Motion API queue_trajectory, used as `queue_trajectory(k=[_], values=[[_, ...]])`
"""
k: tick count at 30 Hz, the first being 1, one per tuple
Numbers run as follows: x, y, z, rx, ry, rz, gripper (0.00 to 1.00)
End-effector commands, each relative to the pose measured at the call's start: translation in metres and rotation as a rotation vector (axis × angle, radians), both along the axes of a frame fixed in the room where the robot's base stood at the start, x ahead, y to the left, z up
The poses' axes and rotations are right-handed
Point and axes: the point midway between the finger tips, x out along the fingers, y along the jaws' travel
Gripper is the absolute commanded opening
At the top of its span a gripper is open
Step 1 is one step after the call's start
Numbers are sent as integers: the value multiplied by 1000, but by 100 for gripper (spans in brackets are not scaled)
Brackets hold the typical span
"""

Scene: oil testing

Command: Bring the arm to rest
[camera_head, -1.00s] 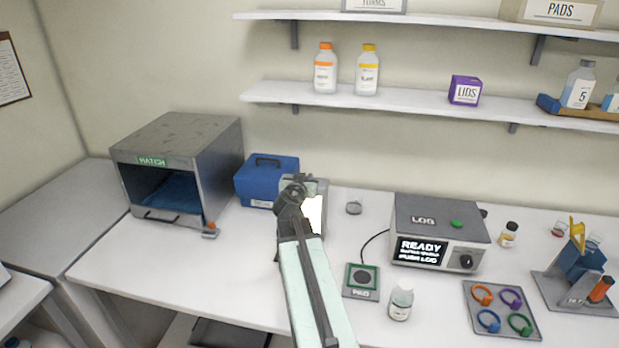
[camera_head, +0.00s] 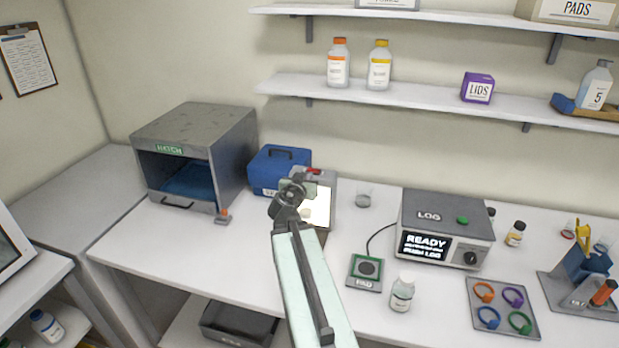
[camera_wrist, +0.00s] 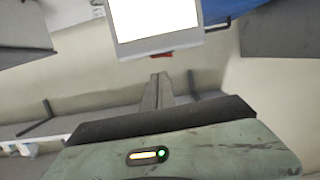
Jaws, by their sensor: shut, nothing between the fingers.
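My arm reaches up from the bottom of the head view, and its end is in front of a grey box with a bright panel (camera_head: 318,212). My gripper (camera_wrist: 160,80) shows in the wrist view with its two fingers together and nothing between them. The bright panel of the box (camera_wrist: 155,20) fills the top of that view, apart from the fingers as far as I can tell. In the head view the fingers are small and hard to make out against the box.
A grey hatch (camera_head: 212,135) and a blue case (camera_head: 268,184) stand left of the box. Shelves (camera_head: 420,103) hang behind.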

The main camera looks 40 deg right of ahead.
Motion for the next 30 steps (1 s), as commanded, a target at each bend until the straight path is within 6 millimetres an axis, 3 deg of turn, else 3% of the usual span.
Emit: queue_trajectory(k=[9,11,13,17,19,21,26,27,30], values=[[-3,-5,0,0,0,-7,0],[5,5,-2,-1,0,11,0],[25,33,-6,0,-1,58,0],[76,124,-26,64,-19,182,0],[90,179,-54,164,17,214,0],[91,231,-88,262,116,238,0],[59,343,-164,474,478,350,0],[44,368,-179,525,586,395,0],[1,417,-205,646,854,543,0]])
